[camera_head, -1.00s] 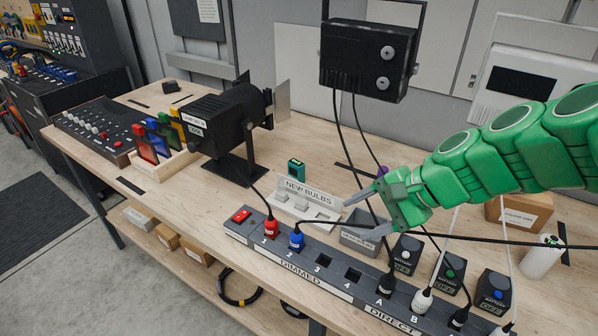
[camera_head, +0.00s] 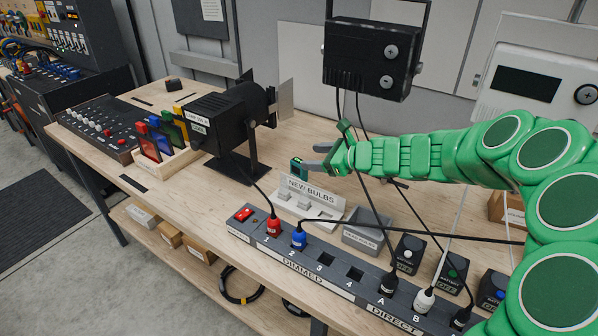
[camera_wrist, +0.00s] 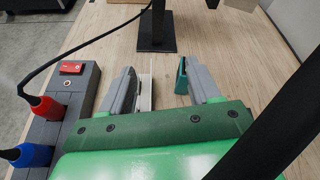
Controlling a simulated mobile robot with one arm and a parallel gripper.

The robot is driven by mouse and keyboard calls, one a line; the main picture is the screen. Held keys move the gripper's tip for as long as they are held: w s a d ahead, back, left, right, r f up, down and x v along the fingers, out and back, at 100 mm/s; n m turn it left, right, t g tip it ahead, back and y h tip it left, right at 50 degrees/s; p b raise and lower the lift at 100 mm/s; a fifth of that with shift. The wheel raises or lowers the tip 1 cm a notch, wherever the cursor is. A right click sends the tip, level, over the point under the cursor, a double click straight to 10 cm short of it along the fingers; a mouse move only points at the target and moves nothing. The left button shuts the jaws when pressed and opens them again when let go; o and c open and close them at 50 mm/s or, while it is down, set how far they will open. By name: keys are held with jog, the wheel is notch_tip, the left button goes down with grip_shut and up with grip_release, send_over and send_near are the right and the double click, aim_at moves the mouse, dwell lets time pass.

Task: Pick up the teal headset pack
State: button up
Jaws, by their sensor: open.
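The teal headset pack (camera_head: 298,168) is a small upright teal block with a dark face, standing on the wooden bench just behind the NEW BULBS holder (camera_head: 315,191). My green gripper (camera_head: 317,157) is open with grey fingers, its tips close to the right of the pack. In the wrist view, the pack (camera_wrist: 182,77) shows as a thin teal edge beside the inner side of the right finger. My gripper (camera_wrist: 160,82) has nothing clamped between its fingers there. I cannot tell whether the finger touches the pack.
A black spotlight (camera_head: 228,125) stands to the left. A grey power strip (camera_head: 318,278) with red and blue plugs runs along the front. A black floodlight (camera_head: 368,58) hangs behind my gripper, its cables dropping close to my arm. A grey box (camera_head: 362,237) stands in front.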

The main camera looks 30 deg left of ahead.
aim_at(299, 171)
jog(key=w+a+f+m, duration=0.1)
jog(key=f, duration=0.1)
jog(key=w+a+f+m+t, duration=0.1)
jog(key=w+f, duration=0.1)
jog(key=w+a+f+m, duration=0.1)
jog(key=w+f+m, duration=0.1)
jog(key=f, duration=0.1)
jog(key=shift+f+t, duration=0.1)
jog(key=shift+t, duration=0.3)
jog(key=shift+x, duration=3.7)
jog(key=shift+w+f, duration=0.1)
grip_shut()
